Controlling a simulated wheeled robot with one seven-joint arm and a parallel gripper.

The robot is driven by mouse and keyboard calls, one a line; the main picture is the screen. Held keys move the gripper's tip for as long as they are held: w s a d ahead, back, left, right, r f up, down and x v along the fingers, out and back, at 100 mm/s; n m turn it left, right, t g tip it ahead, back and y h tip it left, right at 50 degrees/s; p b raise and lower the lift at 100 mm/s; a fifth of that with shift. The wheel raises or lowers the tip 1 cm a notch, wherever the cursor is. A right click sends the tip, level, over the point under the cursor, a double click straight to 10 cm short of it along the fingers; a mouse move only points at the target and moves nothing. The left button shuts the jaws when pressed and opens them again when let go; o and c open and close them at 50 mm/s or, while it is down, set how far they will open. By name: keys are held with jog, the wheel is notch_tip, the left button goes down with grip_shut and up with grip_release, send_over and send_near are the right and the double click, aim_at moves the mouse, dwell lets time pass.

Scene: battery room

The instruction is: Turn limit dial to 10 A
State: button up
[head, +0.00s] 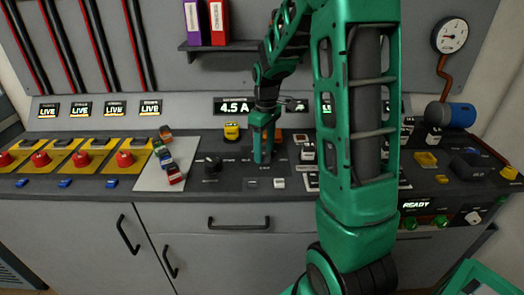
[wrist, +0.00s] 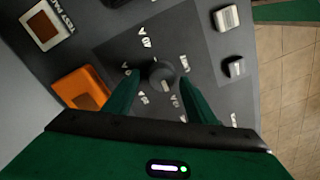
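The limit dial (wrist: 160,74) is a round dark knob on a grey panel, seen from above in the wrist view. Small white labels ring it; one looks like "40 A", the others are too blurred to read surely. A pale mark shows on the knob's lower right edge. In the head view my gripper (head: 262,158) points down at the console and hides the dial. A display (head: 233,107) behind it reads "4.5 A".
Another black knob (head: 211,163) stands left of my gripper. An orange block (wrist: 80,90) and a switch (wrist: 42,25) lie left of the dial in the wrist view. Red emergency buttons (head: 125,158) line the console's left.

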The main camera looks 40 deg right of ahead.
aim_at(265, 152)
jog(key=shift+s, duration=0.1)
notch_tip(265, 152, up, 11)
jog(key=shift+f, duration=0.15)
dwell(0.5)
jog(key=shift+d, duration=0.1)
dwell(0.3)
jog(key=s+a+f+m, duration=0.1)
jog(key=s+m, duration=0.4)
jog(key=s, duration=0.9)
jog(key=s+a+f+m, duration=0.2)
jog(key=s+m, duration=0.4)
jog(key=s, duration=0.8)
jog(key=shift+s+a+f, duration=0.15)
jog(key=shift+s+f, duration=0.15)
jog(key=shift+f, duration=0.1)
